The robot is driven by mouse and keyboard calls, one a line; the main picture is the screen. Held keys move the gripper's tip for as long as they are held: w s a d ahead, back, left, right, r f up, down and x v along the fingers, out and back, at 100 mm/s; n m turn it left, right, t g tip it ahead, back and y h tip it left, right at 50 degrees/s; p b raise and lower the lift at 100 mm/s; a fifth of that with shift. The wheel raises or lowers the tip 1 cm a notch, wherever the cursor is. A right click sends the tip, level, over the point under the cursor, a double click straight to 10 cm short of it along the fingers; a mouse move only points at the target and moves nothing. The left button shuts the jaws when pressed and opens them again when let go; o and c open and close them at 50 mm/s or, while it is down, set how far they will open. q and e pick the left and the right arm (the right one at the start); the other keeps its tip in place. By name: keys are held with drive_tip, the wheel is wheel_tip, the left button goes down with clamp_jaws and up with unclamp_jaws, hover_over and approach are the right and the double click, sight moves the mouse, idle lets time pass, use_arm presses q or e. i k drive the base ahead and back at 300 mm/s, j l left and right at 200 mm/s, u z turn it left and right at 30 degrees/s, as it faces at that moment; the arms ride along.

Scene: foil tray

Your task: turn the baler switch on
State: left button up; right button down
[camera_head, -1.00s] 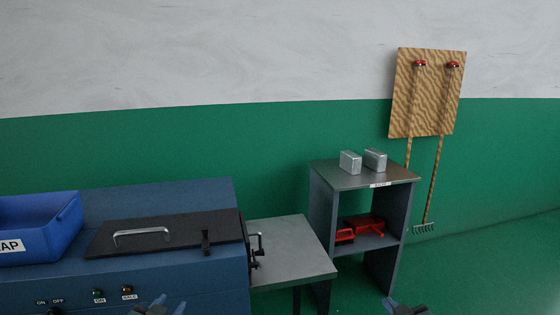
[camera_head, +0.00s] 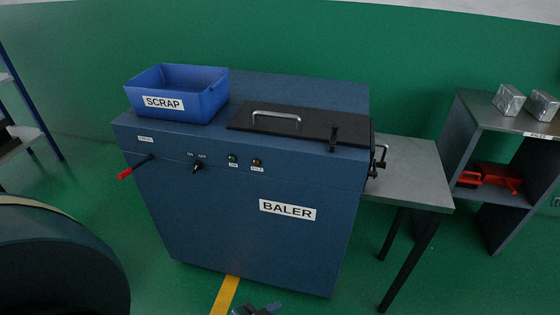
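The baler (camera_head: 240,225) is a dark blue cabinet with a BALER label, in the middle of the head view. Its black switch knob (camera_head: 197,167) sits on the front panel under ON and OFF markings, ON at left and OFF at right. The knob looks tilted, but its exact setting is too small to tell. A green lamp (camera_head: 233,158) and an amber lamp (camera_head: 257,162) are right of it. One gripper tip (camera_head: 258,309) shows at the bottom edge, below the baler; I cannot tell which arm it belongs to or whether it is open.
A blue SCRAP bin (camera_head: 205,104) and a black lid (camera_head: 300,124) with a handle are on top. A red-handled lever (camera_head: 125,173) sticks out at left. A grey side table (camera_head: 410,170) and a shelf (camera_head: 480,180) with silver bales stand right. A dark rounded object (camera_head: 60,265) is lower left.

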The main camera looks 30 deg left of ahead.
sight(198, 166)
drive_tip(key=u, duration=1.45)
drive_tip(key=i+z, duration=0.45)
drive_tip(key=i+j+z, duration=0.2)
drive_tip(key=i+z, duration=0.2)
